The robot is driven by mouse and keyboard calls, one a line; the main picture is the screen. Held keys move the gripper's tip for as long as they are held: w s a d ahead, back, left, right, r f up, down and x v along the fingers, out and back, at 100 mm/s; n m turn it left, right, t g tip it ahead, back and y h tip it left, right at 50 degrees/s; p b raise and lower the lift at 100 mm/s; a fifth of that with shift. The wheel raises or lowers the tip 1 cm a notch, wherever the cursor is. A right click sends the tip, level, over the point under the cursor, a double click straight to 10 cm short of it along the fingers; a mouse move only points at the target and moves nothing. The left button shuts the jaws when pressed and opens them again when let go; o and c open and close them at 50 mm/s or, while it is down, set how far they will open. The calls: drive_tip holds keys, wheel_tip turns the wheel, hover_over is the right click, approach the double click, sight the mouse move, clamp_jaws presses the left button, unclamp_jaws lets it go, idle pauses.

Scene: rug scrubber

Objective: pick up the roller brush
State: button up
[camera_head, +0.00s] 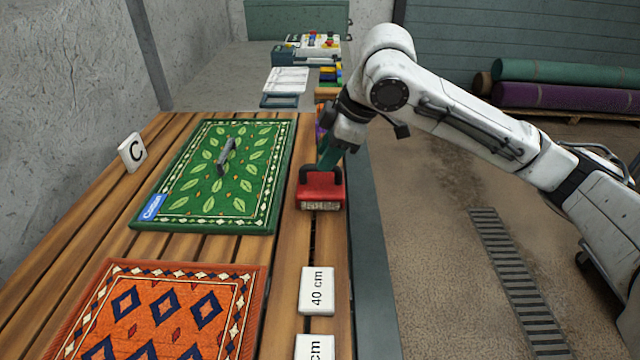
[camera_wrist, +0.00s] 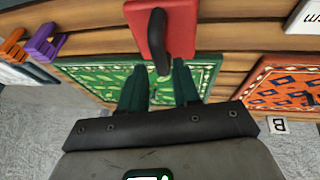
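A red block with a black loop handle (camera_head: 322,190) and a pale, bristle-like lower edge stands on the slatted table beside the green rug. Its red body also shows at the top of the wrist view (camera_wrist: 183,28). I cannot tell for sure whether it is the roller brush. My gripper (camera_head: 325,166) is just above and behind the block, pointing down at its handle. In the wrist view, the green fingers (camera_wrist: 159,68) are apart, with the handle's end between or just above their tips. I see no grip on it.
A green leaf-patterned rug (camera_head: 258,205) carries a dark grey bar-shaped object (camera_head: 227,156). An orange rug (camera_head: 235,276) lies nearer. Cards marked C (camera_head: 132,152) and 40 cm (camera_head: 317,291) stand or lie on the table. Orange and purple (camera_wrist: 42,44) items are beyond my gripper.

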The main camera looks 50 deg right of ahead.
sight(321, 180)
drive_tip(key=shift+x, duration=2.4)
drive_tip(key=shift+c, duration=0.4)
clamp_jaws()
drive_tip(key=shift+d, duration=0.1)
